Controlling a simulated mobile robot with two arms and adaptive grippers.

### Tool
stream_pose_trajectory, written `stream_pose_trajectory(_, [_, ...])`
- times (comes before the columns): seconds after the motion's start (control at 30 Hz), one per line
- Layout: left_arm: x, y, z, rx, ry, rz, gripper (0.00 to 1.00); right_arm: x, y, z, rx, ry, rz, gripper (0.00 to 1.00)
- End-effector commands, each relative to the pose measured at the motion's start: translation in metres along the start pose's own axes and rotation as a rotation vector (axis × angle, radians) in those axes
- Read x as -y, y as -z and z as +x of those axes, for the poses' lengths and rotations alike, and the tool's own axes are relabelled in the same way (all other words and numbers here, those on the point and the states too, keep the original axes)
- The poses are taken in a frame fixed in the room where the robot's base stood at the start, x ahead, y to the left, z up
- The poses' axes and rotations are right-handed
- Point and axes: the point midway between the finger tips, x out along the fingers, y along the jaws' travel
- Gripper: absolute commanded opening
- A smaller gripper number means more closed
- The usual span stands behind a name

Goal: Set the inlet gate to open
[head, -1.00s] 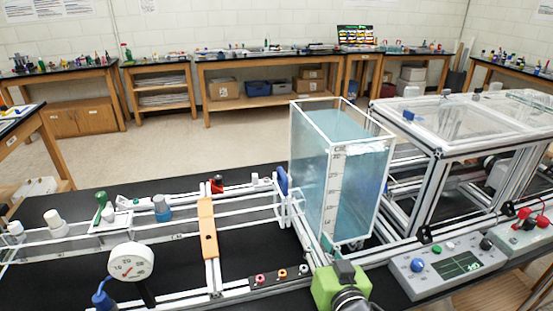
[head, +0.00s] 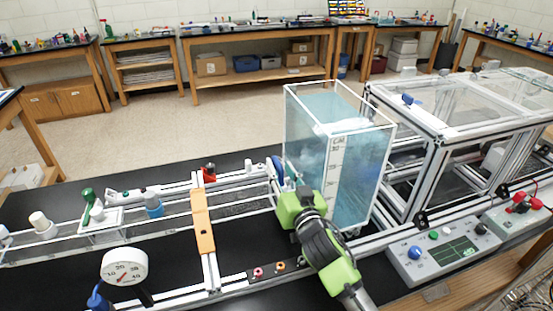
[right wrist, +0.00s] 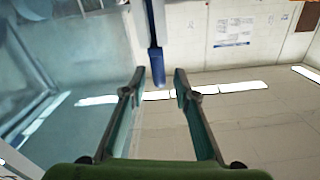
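The clear tank (head: 345,150) of bluish water stands upright on the bench. A blue part (head: 276,167) shows at its left side, where the white-railed channel meets it; I take it to be the inlet gate handle, partly hidden. My right gripper (head: 289,180) is at the tank's left front corner, close to this part. In the right wrist view the right gripper (right wrist: 157,84) is open, and a blue bar (right wrist: 156,55) points down toward the gap between its fingertips. No grip on it shows. My left gripper is not in view.
An orange bar (head: 203,225) crosses the channel left of the gripper. A round gauge (head: 124,267) stands in front. A control box (head: 445,249) and an aluminium frame (head: 440,130) lie right. The black bench top is bare in places.

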Motion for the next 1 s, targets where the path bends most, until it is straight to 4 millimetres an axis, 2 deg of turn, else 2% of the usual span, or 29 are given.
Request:
stream_pose_trajectory(0.07, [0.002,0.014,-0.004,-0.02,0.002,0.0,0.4,0.001,0.002,0.013,-0.001,0.0,-0.001,0.28])
stream_pose_trajectory(0.17, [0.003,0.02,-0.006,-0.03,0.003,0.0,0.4,0.0,0.001,0.025,0.0,-0.001,0.001,0.28])
stream_pose_trajectory(0.4, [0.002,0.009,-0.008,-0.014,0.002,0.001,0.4,0.0,0.0,0.041,0.0,0.0,0.0,0.28])
stream_pose_trajectory(0.7, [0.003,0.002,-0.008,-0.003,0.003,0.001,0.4,0.0,0.0,0.042,0.0,0.0,0.001,0.28])
stream_pose_trajectory(0.73, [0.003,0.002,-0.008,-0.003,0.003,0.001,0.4,0.0,0.0,0.042,0.0,0.0,0.001,0.25])
stream_pose_trajectory(0.83, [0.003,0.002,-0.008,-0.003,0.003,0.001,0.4,0.0,0.0,0.042,0.0,0.0,0.0,0.0])
stream_pose_trajectory(1.0, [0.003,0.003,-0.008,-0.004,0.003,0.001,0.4,0.0,0.0,0.042,0.0,0.001,0.001,0.0])
